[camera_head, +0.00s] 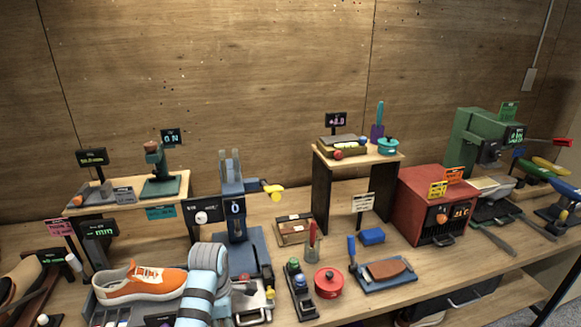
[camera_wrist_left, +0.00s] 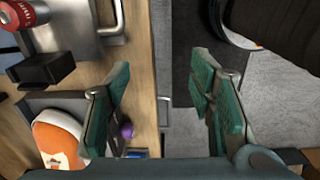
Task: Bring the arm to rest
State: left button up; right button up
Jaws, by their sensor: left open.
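In the left wrist view, my left gripper (camera_wrist_left: 165,105) has its two teal fingers spread wide with nothing between them. It is over the front edge of the wooden bench, with grey floor below its right finger. My blue and white arm (camera_head: 205,285) stands in front of the bench in the head view; I cannot make out its fingers there. The sneaker's toe (camera_wrist_left: 60,142) shows beside the left finger in the left wrist view. My right gripper is not in view.
The bench (camera_head: 285,262) is crowded. A red pot (camera_head: 328,282), a blue tray with a brown-topped piece (camera_head: 388,271) and a red oven (camera_head: 432,200) stand to the right. A metal handle (camera_wrist_left: 112,22) and a red can (camera_wrist_left: 18,12) are near the gripper. Floor (camera_wrist_left: 275,110) is open beyond the edge.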

pick_arm(q)
jog(key=s+a+f+m+t, duration=0.1)
jog(key=s+a+f+m, duration=0.35)
jog(key=s, duration=0.25)
jog(key=s+a+f+m+t, duration=0.1)
jog(key=s+a+f+m, duration=0.3)
jog(key=s, duration=0.3)
jog(key=s+r+m+t+y, duration=0.1)
jog(key=s+r+m, duration=0.3)
jog(key=s+m, duration=0.95)
notch_tip(320, 180, down, 24)
jog(key=s+a+r+n+g+b, duration=0.1)
jog(key=s+a+b, duration=0.1)
jog(key=s+a, duration=0.1)
jog(key=s+f+g+b, duration=0.1)
jog(key=s+f, duration=1.1)
jog(key=s, duration=0.1)
jog(key=shift+f, duration=0.35)
